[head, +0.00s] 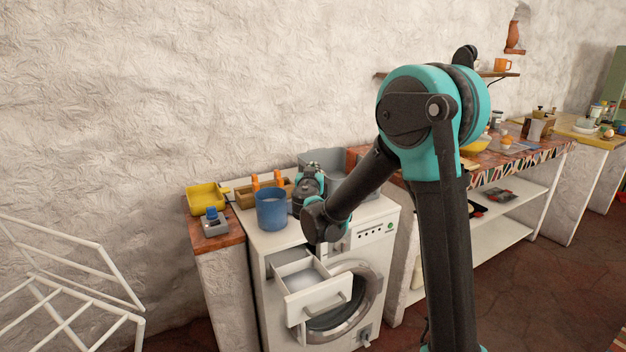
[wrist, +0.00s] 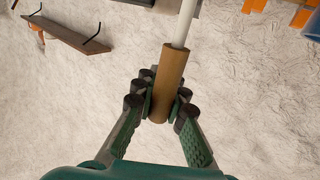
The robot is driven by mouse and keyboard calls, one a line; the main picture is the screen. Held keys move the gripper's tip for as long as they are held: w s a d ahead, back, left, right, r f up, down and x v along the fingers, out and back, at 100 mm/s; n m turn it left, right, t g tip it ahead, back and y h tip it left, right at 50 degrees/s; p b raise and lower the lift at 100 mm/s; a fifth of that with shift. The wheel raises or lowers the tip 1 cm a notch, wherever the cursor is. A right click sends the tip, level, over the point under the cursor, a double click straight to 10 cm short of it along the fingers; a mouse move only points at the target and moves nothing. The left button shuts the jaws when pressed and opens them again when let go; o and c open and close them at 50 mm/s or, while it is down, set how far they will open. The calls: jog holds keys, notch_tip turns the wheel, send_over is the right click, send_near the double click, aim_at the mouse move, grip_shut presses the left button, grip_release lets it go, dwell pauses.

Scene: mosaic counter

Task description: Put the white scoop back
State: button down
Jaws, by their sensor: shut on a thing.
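My gripper (wrist: 160,104) is shut around a tan cylindrical handle (wrist: 171,72) in the wrist view. A white shaft (wrist: 185,22) runs from the handle past the top edge. It looks like the white scoop, but its bowl is out of frame. In the head view my gripper (head: 308,181) is above the back of the washing machine (head: 279,242), just right of the blue tub (head: 271,210). The scoop cannot be made out there.
The machine's drawer (head: 316,287) stands open in front. A wooden box (head: 244,199) with orange items is behind the tub. A yellow bin (head: 206,196) and a small grey-blue item (head: 214,224) are left. A grey bin (head: 323,157) stands behind right.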

jog(key=shift+f, duration=1.95)
jog(key=c, duration=1.6)
grip_release()
jog(key=shift+f, duration=0.1)
jog(key=shift+o, duration=0.2)
